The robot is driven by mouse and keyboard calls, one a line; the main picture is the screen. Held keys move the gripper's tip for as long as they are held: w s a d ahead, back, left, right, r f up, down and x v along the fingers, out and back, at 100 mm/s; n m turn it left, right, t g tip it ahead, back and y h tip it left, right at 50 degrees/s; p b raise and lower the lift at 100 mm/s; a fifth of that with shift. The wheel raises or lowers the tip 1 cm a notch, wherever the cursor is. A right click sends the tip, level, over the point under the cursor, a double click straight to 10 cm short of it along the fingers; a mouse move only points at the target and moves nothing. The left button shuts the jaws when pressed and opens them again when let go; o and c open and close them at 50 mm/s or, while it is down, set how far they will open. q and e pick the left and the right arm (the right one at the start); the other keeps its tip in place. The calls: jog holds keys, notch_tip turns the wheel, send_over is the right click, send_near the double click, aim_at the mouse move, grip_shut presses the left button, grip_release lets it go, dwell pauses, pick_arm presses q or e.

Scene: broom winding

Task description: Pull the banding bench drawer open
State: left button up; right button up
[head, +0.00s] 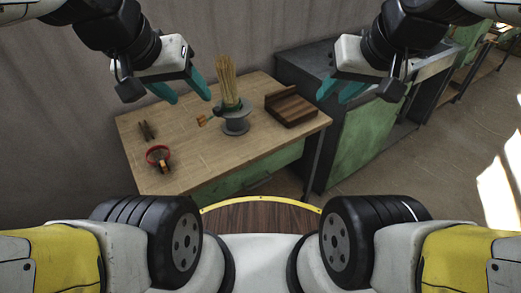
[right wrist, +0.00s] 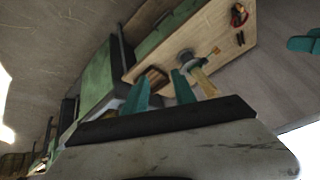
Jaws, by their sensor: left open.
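The banding bench (head: 185,135) is a wooden-topped table in the middle of the head view. Its green drawer front (head: 240,180) shows under the near edge of the top, partly hidden by my body, with a small dark handle (head: 262,182). The drawer looks closed. It also shows as a green panel in the right wrist view (right wrist: 160,32). My left gripper (head: 190,95) is open and empty, above the bench's back left. My right gripper (head: 334,95) is open and empty, beyond the bench's right end; its fingers are apart in the right wrist view (right wrist: 158,92).
A green and grey cabinet (head: 365,135) stands right. Floor beyond is clear.

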jog(key=w+a+f+m+g+y, duration=0.2)
jog(key=w+f+m+g+y, duration=0.45)
jog(key=w+f+m, duration=1.35)
jog(key=m+t+y, duration=0.4)
jog(key=m+y, duration=0.3)
jog(key=m, duration=1.3)
send_near(260, 184)
jog(key=w+a+f, duration=0.1)
jog(key=a, duration=0.2)
jog(key=shift+g+y, duration=0.25)
jog(key=shift+g, duration=0.2)
jog(key=x, duration=0.7)
jog(key=shift+w+f, duration=0.15)
jog(key=shift+w, duration=0.15)
jog(key=shift+c, duration=0.2)
grip_shut()
